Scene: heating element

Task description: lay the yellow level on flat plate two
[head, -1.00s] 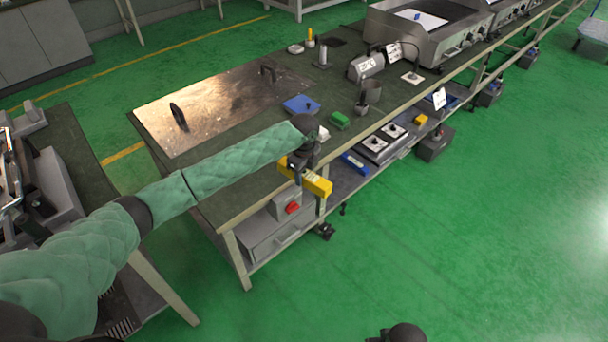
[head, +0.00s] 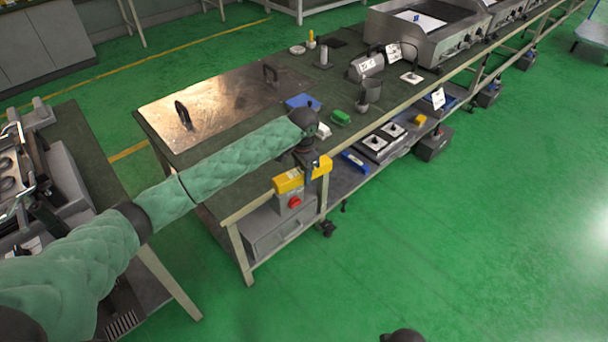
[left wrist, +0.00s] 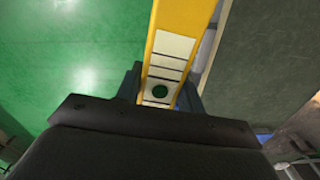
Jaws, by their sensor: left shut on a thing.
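My left gripper (head: 305,168) is shut on the yellow level (head: 288,183) and holds it in the air at the near edge of the green workbench. The level looks roughly lengthwise along that edge, above a grey box with a red knob. In the left wrist view the level (left wrist: 178,30) runs up between the dark fingers (left wrist: 160,88), with a pale label and a green round spot on it. A large shiny metal plate (head: 215,108) with two black handles lies on the bench. I cannot tell which surface is flat plate two. No right fingers show.
A blue item (head: 301,102), a green block (head: 340,117) and a grey cup (head: 371,90) stand on the bench (head: 225,160). Steel cookers (head: 430,35) stand farther back. The lower shelf holds a double hotplate (head: 383,140). Open floor lies right.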

